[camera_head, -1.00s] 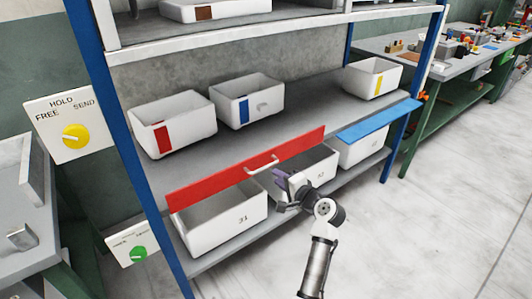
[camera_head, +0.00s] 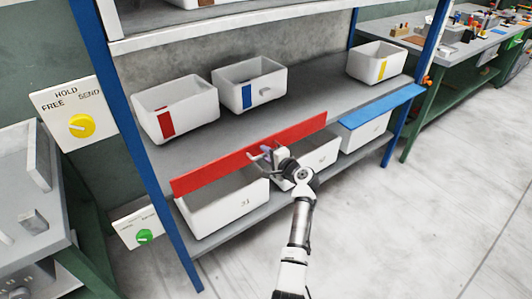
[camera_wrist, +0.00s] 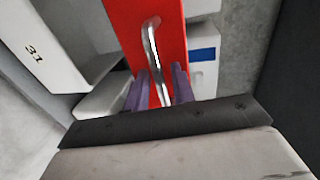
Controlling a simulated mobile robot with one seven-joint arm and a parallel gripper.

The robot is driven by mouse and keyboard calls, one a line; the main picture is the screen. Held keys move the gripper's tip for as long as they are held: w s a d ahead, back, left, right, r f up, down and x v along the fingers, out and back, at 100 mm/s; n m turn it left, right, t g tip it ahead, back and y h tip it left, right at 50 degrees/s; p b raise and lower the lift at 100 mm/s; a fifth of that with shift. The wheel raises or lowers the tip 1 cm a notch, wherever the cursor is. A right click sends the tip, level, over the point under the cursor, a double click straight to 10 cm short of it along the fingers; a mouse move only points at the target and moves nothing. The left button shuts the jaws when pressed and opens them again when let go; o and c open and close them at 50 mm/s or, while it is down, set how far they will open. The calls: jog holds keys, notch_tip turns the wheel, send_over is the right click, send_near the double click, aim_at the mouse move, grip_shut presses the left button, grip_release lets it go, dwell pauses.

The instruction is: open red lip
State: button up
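The red lip (camera_head: 225,165) is a long red board along the front edge of the middle shelf, standing upright above the lower bins. In the wrist view the red lip (camera_wrist: 130,18) fills the top centre, with its metal bar handle (camera_wrist: 152,50) running toward my gripper. My gripper (camera_head: 262,153) is at the handle in the head view. In the wrist view its two purple fingers (camera_wrist: 160,85) stand apart, one on each side of the handle's near end. A gap shows between the fingers and the handle.
A blue lip (camera_head: 382,113) is to the right on the same shelf edge. White bins with red (camera_head: 185,110), blue (camera_head: 235,95) and yellow (camera_head: 365,68) labels stand on the shelf. Bin 31 (camera_head: 225,210) is below. The floor at right is clear.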

jog(key=shift+w+a, duration=0.2)
grip_shut()
jog(key=shift+d+f+b, duration=0.1)
jog(key=shift+f+b, duration=0.2)
jog(key=shift+b, duration=0.3)
